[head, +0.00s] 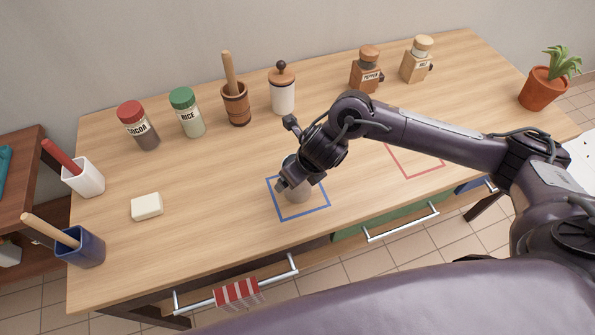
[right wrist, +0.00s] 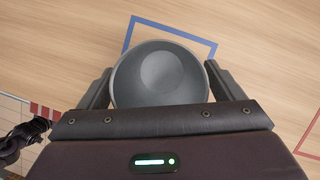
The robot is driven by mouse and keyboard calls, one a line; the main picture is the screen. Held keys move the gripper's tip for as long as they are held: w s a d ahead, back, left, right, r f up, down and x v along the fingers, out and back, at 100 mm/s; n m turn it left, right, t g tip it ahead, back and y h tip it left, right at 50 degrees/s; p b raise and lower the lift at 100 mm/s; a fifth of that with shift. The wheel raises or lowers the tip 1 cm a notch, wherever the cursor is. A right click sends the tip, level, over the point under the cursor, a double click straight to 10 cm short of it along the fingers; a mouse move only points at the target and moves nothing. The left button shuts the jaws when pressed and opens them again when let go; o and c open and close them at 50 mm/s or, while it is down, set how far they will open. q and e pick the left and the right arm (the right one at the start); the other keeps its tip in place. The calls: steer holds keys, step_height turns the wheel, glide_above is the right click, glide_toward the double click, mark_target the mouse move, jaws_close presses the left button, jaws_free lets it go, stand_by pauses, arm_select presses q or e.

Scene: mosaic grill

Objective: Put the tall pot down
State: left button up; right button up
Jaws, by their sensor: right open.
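The tall pot is grey and round, standing upright on the tabletop inside the blue square outline (head: 324,190) in the head view. Its lower side (head: 299,195) shows below my gripper there. In the right wrist view I look down into the empty pot (right wrist: 160,72), and the blue outline (right wrist: 170,28) shows behind it. My right gripper (head: 291,181) is at the pot, its fingers on either side of the rim in the right wrist view. It is open, and I cannot tell whether a finger touches the pot. My left gripper is not in view.
A red square outline (head: 418,174) lies on the table under my right forearm. A white block (head: 147,206) is at left. Cocoa jar (head: 138,126), rice jar (head: 187,113), mortar (head: 236,106) and white canister (head: 283,94) stand at the back. The front edge has drawers and handles.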

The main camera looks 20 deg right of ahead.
steer(key=shift+r, duration=0.25)
steer(key=p+v, duration=0.2)
steer(key=v, duration=0.9)
steer(key=shift+r, duration=0.4)
steer(key=shift+s, duration=0.2)
